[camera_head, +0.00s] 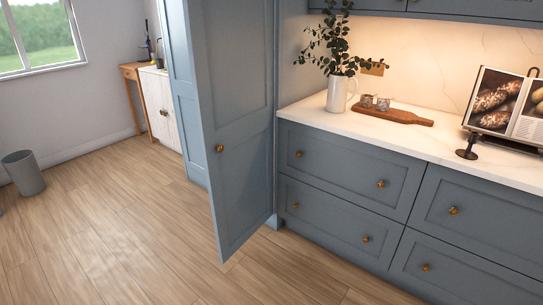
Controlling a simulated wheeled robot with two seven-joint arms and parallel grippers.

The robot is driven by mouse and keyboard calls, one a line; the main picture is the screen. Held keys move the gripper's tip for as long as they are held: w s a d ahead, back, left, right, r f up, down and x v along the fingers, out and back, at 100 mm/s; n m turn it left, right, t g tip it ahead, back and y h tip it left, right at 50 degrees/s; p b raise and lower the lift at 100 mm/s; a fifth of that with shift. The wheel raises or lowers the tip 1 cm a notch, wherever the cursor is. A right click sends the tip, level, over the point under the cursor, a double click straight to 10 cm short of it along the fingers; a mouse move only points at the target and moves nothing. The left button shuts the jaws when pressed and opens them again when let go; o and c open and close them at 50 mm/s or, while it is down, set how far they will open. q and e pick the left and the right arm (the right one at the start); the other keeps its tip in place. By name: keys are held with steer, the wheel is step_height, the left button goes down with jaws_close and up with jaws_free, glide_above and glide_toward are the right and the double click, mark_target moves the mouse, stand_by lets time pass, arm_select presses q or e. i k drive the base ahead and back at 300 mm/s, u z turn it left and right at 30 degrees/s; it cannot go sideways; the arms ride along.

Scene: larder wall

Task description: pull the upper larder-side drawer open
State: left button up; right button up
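The upper larder-side drawer (343,174) is in the grey-blue base unit, right beside the tall larder. Its front is flush and shut, with two brass knobs, a left one (299,154) and a right one (381,184). Neither gripper shows in the head view, so nothing of mine is seen touching the drawer.
The tall larder door (235,120) stands open, jutting toward me just left of the drawers. A lower drawer (326,222) is shut below. The worktop (400,140) bears a white jug (340,94), a wooden board (393,115) and a cookbook (497,103).

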mark_target(385, 182)
steer(key=u, duration=0.8)
steer(key=i, duration=1.6)
steer(key=z, duration=0.45)
steer(key=i, duration=1.15)
steer(key=z, duration=0.8)
